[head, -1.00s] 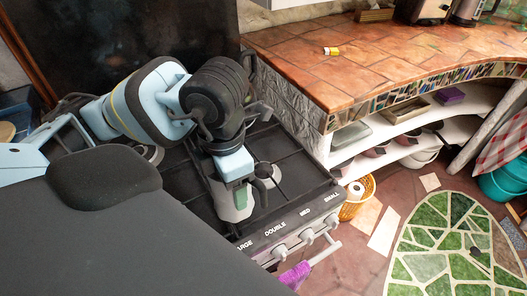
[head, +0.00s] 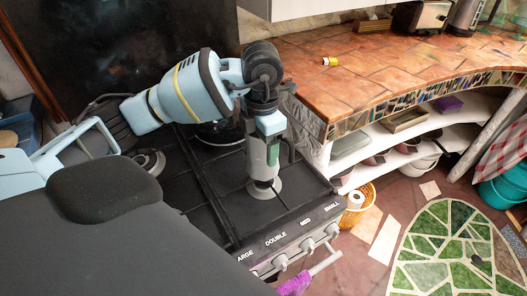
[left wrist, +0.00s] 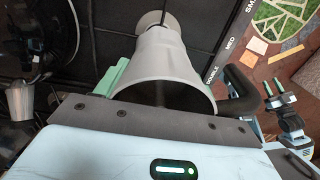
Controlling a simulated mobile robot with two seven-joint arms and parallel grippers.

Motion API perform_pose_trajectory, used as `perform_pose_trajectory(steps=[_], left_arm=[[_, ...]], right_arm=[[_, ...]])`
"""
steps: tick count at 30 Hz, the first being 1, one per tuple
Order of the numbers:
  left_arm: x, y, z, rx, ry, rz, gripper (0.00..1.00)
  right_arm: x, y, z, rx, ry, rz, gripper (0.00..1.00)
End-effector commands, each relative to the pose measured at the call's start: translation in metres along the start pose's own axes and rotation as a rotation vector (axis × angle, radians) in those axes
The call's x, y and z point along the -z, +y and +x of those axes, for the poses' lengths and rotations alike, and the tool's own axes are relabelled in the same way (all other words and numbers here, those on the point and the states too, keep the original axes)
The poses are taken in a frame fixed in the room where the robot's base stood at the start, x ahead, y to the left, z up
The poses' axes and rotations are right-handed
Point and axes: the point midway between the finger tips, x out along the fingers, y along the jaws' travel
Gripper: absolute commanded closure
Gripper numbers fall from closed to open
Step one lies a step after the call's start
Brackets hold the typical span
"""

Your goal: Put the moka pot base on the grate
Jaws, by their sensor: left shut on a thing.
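The grey, cone-shaped moka pot base (left wrist: 160,70) is in my left gripper, its wide open rim toward the camera. Its black handle (left wrist: 238,92) sticks out to the right. The black grate (head: 205,185) covers the stove top. The base is over a round grey burner (head: 264,190); I cannot tell whether it touches the grate. In the left wrist view my right gripper (left wrist: 278,98) shows at the right, its jaw opening unclear.
More burners (head: 150,161) lie to the left and back. A silver vessel (left wrist: 20,100) shows at the left of the wrist view. The stove's knobs (head: 307,243) line the front edge. A tiled counter (head: 340,75) with a yellow-capped bottle (head: 330,61) stands behind right.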

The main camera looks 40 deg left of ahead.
Motion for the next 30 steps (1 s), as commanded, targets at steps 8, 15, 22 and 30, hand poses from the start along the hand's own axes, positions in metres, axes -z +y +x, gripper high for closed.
perform_pose_trajectory(steps=[8,15,22,30], left_arm=[[-0.007,0.005,-0.001,-0.001,-0.003,-0.001,0.81],[-0.006,0.006,0.031,-0.001,-0.001,0.000,0.81],[-0.007,0.006,0.034,-0.002,-0.004,0.000,0.81],[-0.006,0.005,0.039,-0.001,-0.001,0.000,0.27]], right_arm=[[0.000,0.000,0.000,0.000,0.000,-0.001,0.64],[0.005,0.001,0.000,-0.001,0.008,-0.002,0.64],[0.007,0.001,0.001,-0.002,0.012,-0.003,0.64],[0.005,0.001,0.002,-0.001,0.009,-0.003,0.64]])
